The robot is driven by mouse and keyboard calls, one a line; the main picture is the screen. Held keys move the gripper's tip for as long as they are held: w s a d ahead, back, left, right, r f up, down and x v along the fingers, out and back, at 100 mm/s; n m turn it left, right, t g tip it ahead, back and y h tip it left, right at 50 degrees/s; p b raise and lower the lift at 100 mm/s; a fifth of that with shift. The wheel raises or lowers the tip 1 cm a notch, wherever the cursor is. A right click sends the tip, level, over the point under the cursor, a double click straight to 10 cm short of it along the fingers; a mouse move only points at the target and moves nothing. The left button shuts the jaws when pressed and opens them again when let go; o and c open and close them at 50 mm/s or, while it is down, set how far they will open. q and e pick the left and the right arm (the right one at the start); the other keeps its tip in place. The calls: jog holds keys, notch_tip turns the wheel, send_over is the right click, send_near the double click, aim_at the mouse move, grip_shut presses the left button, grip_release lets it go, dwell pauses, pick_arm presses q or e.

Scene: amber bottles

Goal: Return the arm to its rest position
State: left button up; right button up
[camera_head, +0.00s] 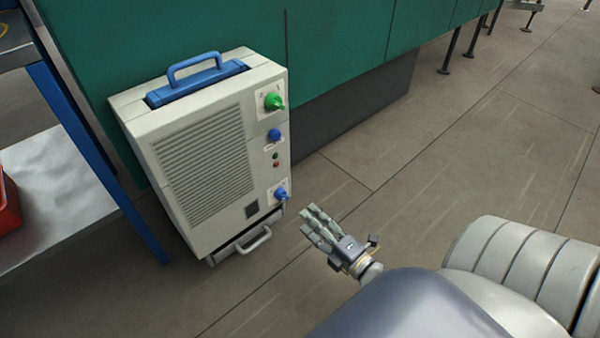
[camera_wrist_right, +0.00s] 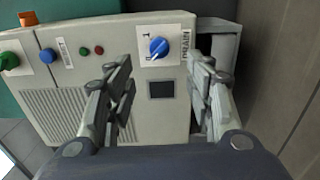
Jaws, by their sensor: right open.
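My right gripper (camera_head: 318,228) is in the middle of the head view, just to the right of a beige cabinet unit (camera_head: 200,165). It is open and empty, and a gap of floor shows between it and the unit in that view. In the right wrist view its two fingers (camera_wrist_right: 162,100) are spread apart, with the unit's front panel beyond them. A blue knob (camera_head: 282,193) on the panel also shows between the fingers in the wrist view (camera_wrist_right: 158,47). My left gripper is not in view.
The unit has a green knob (camera_head: 274,101), a blue button (camera_head: 274,135) and a partly open drawer (camera_head: 245,243) low down. A blue table leg (camera_head: 95,160) stands at left. A green wall (camera_head: 340,45) is behind.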

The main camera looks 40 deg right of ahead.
jog(key=shift+s, duration=0.8)
